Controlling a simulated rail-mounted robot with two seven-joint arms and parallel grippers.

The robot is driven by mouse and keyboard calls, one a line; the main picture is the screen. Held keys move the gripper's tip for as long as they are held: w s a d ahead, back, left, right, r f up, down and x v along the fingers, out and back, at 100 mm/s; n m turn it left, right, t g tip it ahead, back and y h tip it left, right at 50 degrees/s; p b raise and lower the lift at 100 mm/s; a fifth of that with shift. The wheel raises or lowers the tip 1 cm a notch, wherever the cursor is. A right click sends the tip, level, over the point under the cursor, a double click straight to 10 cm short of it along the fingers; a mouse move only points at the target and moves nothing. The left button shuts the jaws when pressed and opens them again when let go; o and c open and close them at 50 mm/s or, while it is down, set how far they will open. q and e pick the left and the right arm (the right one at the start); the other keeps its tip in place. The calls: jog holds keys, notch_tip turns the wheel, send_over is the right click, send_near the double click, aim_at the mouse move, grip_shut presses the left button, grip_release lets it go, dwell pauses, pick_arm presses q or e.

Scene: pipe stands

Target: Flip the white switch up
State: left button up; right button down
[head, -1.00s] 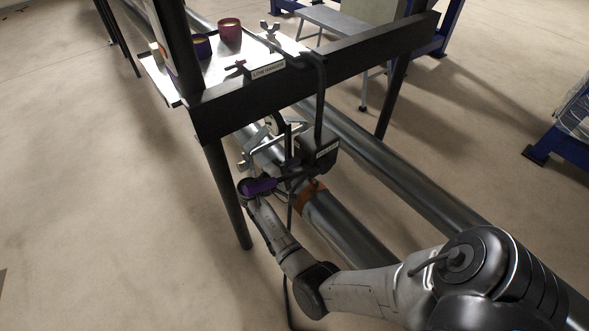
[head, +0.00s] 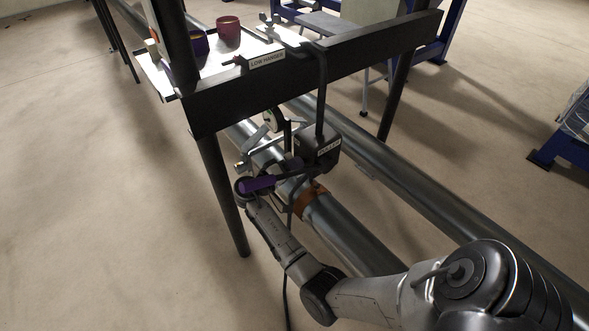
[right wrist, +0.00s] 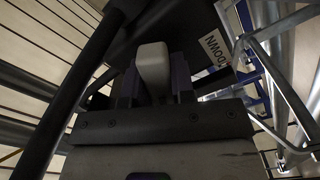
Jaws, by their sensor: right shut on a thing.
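The white switch (right wrist: 153,64) is a rounded pale lever that shows in the right wrist view. It stands between the two purple-dark fingers of my right gripper (right wrist: 154,82), which is shut on it. A label reading "DOWN" (right wrist: 210,42) is beside it, to the right. In the head view my right gripper (head: 292,170) reaches in beside a black box (head: 318,150) with a small label, under the dark frame. The switch cannot be made out in the head view. My left gripper is not in view.
A dark beam frame (head: 330,68) with legs stands over two long grey pipes (head: 350,232). An orange-brown band (head: 309,199) rings the nearer pipe. A white tray (head: 215,66) holds a red cup (head: 228,32) and a purple cup (head: 199,43). The floor at left is clear.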

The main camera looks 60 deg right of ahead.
jog(key=shift+m+b, duration=0.3)
jog(key=shift+m, duration=0.3)
jog(key=c, duration=1)
grip_release()
jog(key=shift+o, duration=0.2)
